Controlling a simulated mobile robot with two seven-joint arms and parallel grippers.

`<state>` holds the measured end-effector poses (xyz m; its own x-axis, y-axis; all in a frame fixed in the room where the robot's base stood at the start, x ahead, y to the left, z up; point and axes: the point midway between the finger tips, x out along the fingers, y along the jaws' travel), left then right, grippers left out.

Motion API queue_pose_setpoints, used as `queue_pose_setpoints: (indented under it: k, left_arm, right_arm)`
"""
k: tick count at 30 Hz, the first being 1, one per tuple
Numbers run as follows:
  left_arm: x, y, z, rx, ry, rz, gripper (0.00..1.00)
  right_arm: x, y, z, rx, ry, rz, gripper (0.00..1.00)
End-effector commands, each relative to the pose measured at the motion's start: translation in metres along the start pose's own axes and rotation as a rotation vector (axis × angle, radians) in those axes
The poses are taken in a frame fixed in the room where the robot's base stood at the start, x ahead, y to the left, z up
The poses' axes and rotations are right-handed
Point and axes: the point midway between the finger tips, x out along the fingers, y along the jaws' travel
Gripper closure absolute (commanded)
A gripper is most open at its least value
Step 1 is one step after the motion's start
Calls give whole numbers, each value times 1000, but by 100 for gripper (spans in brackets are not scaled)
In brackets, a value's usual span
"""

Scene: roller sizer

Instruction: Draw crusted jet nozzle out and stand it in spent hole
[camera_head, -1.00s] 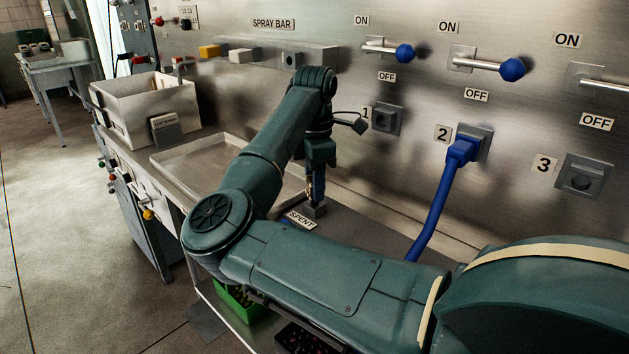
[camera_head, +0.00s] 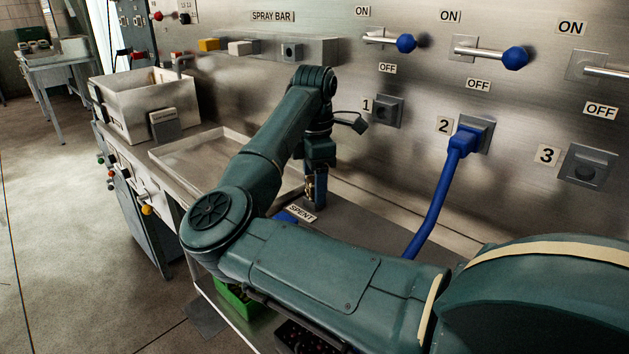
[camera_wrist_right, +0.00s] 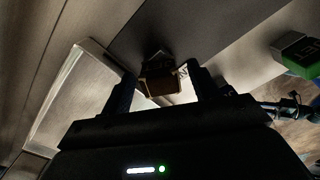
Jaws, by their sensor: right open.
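My right gripper (camera_head: 315,196) points down over the bench beside the SPENT label (camera_head: 301,213). In the right wrist view its two fingers (camera_wrist_right: 160,84) stand apart. A brownish, blocky piece (camera_wrist_right: 161,82), likely the crusted jet nozzle, shows between or just beyond the fingertips, with a dark part behind it. A small brownish bit of it shows beside the finger in the head view (camera_head: 309,187). The spent hole itself is hidden, so I cannot tell how the piece is seated. My left gripper is not in view.
The spray bar (camera_head: 322,50) runs along the steel wall at the back. A blue plug and cable (camera_head: 440,195) hangs from socket 2. A shallow tray (camera_head: 185,158) and a box (camera_head: 150,100) stand to the left. A green bin (camera_head: 238,300) sits low in front.

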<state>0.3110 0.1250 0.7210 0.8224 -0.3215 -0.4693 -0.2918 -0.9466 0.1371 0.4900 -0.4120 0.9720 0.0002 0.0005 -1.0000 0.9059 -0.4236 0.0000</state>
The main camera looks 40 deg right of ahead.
Motion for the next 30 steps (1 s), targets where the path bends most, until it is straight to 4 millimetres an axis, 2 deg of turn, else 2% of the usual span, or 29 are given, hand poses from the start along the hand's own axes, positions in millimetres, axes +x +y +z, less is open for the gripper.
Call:
queue_pose_setpoints:
  k: [8,13,15,24,30]
  left_arm:
    - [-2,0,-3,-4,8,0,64]
    - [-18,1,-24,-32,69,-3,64]
    - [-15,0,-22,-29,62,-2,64]
    - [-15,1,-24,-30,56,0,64]
    - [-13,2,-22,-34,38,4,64]
  right_arm:
    - [0,0,0,0,0,0,39]
    - [0,0,0,0,0,0,39]
    - [-21,1,0,0,2,6,39]
    - [-95,1,0,-2,3,4,39]
    - [-123,0,0,0,2,2,39]
